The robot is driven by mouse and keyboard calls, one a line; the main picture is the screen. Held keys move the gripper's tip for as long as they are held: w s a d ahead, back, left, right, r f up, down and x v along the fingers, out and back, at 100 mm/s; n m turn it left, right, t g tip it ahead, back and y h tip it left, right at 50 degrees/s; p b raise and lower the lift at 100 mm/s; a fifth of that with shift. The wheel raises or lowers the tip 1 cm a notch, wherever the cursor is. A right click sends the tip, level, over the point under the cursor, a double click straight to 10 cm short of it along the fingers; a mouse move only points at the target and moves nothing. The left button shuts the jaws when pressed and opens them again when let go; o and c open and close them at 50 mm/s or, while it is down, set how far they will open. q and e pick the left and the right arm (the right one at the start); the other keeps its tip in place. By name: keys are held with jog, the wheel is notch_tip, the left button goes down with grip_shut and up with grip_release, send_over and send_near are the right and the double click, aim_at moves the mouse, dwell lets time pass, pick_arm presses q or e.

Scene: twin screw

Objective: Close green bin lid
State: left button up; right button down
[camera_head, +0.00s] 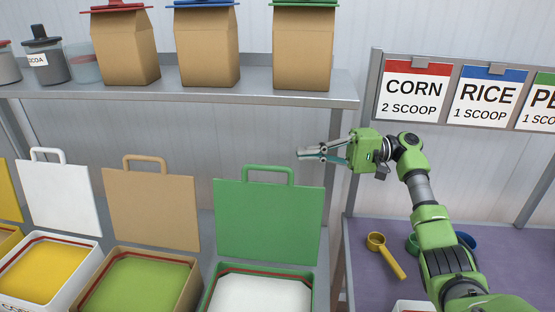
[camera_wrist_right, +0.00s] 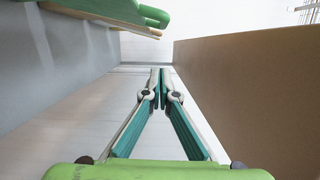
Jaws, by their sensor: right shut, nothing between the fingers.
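The green bin (camera_head: 314,292) stands at the bottom centre of the head view, with white contents inside. Its green lid (camera_head: 268,225) stands upright at the back of the bin, open, with a loop handle (camera_head: 268,169) on top. My right gripper (camera_head: 303,153) is shut and empty, a little above and to the right of the handle, pointing left and apart from it. In the right wrist view the closed fingertips (camera_wrist_right: 160,76) meet in the middle. A green handle part (camera_wrist_right: 154,14) shows at the top left there. My left gripper is not in view.
A tan bin with a raised tan lid (camera_head: 150,210) and a white lid (camera_head: 60,198) stand to the left. A metal shelf (camera_head: 210,99) with paper bags runs above. Scoops, including a yellow one (camera_head: 385,255), lie on the purple surface at right.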

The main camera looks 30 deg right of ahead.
jog(key=a+p, duration=0.4)
jog(key=a, duration=0.4)
jog(key=shift+s+a, duration=0.15)
jog(key=shift+s, duration=0.1)
jog(key=shift+r, duration=0.1)
